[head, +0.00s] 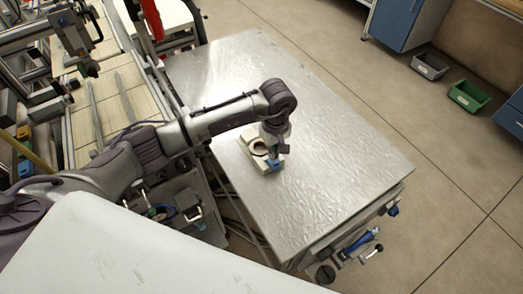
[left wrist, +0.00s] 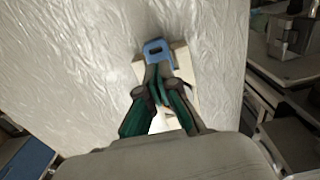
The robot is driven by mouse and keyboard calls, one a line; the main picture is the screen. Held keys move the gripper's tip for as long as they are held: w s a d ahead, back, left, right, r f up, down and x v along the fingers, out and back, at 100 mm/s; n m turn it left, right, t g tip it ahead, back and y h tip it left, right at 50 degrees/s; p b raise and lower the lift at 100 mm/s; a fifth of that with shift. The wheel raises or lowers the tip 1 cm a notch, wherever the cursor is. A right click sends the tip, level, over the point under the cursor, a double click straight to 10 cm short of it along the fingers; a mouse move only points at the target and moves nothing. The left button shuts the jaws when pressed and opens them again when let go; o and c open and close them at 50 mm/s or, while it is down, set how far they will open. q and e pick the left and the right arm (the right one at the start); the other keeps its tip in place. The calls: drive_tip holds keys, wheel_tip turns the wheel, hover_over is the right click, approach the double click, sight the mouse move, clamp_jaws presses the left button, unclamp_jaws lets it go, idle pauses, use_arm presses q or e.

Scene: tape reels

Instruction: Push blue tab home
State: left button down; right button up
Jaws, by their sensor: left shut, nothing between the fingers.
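The blue tab (left wrist: 157,50) shows in the left wrist view at the end of a cream block (left wrist: 182,62), with a slot through it. In the head view the blue tab (head: 274,164) is small and partly covered by my left gripper. The cream block (head: 247,151) lies on the metal table and has a round dark-rimmed opening. My left gripper (left wrist: 160,88) is shut and empty, pointing down over the block with its fingertips close to the blue tab. I cannot tell whether they touch. My right gripper is not in view.
The metal table top (head: 330,150) is bare around the block. A tool rack with a blue-handled tool (head: 358,242) hangs at the table's near edge. A grey bin (head: 429,66) and a green bin (head: 469,95) stand on the floor at right.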

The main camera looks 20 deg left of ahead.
use_arm(q)
drive_tip(key=shift+f+b, duration=1)
drive_tip(key=shift+f, duration=0.1)
idle(0.3)
drive_tip(key=shift+f+b, duration=0.1)
drive_tip(key=shift+b, duration=0.4)
idle(1.4)
drive_tip(key=shift+r+p, duration=1.6)
drive_tip(key=shift+r, duration=1.95)
